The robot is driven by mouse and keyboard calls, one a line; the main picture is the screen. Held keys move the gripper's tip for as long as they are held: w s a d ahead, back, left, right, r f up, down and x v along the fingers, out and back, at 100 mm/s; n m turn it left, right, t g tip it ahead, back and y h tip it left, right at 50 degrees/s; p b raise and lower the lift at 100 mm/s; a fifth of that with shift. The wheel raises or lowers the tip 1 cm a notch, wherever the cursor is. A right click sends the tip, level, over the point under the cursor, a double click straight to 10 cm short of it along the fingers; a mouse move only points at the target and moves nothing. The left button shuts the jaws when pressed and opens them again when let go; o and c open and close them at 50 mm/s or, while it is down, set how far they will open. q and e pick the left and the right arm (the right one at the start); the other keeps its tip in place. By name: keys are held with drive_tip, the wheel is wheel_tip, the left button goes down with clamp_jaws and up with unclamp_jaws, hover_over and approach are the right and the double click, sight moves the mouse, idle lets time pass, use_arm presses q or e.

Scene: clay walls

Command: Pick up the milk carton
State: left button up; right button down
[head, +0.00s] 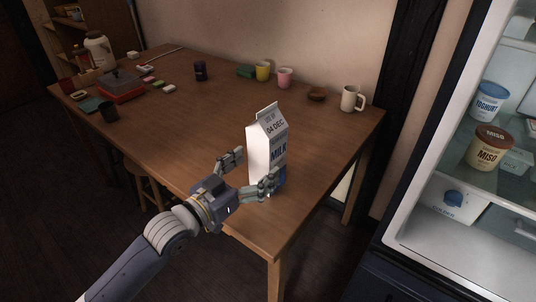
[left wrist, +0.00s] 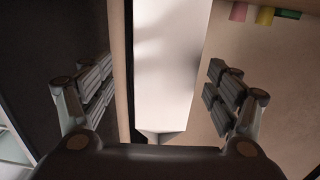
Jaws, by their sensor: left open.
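The white milk carton (head: 262,146) stands upright near the front right part of the wooden table (head: 205,122). It has dark lettering and a gabled top. My left gripper (head: 250,170) is open at the carton's near side, with one finger to its left and one in front of its lower right part. In the left wrist view the carton (left wrist: 168,65) fills the middle, between the two open fingers (left wrist: 157,90), with gaps on both sides. The finger and hand hide part of the carton's lower front. My right gripper is in neither view.
A pink cup (head: 285,78), a yellow cup (head: 263,71), a brown bowl (head: 317,94) and a white mug (head: 352,98) stand along the back. A red box (head: 120,86) is at the left. An open fridge (head: 447,205) stands at the right. Table space around the carton is clear.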

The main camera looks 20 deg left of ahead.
sight(257, 161)
use_arm(q)
drive_tip(key=shift+a+x, duration=0.15)
drive_tip(key=shift+x, duration=1.05)
drive_tip(key=shift+a+x, duration=0.15)
drive_tip(key=shift+x, duration=1)
drive_tip(key=shift+w+d+r, duration=0.1)
drive_tip(key=shift+w+d, duration=0.1)
drive_tip(key=shift+w, duration=0.3)
drive_tip(key=shift+c, duration=0.6)
drive_tip(key=c, duration=0.5)
clamp_jaws()
drive_tip(key=shift+r, duration=0.3)
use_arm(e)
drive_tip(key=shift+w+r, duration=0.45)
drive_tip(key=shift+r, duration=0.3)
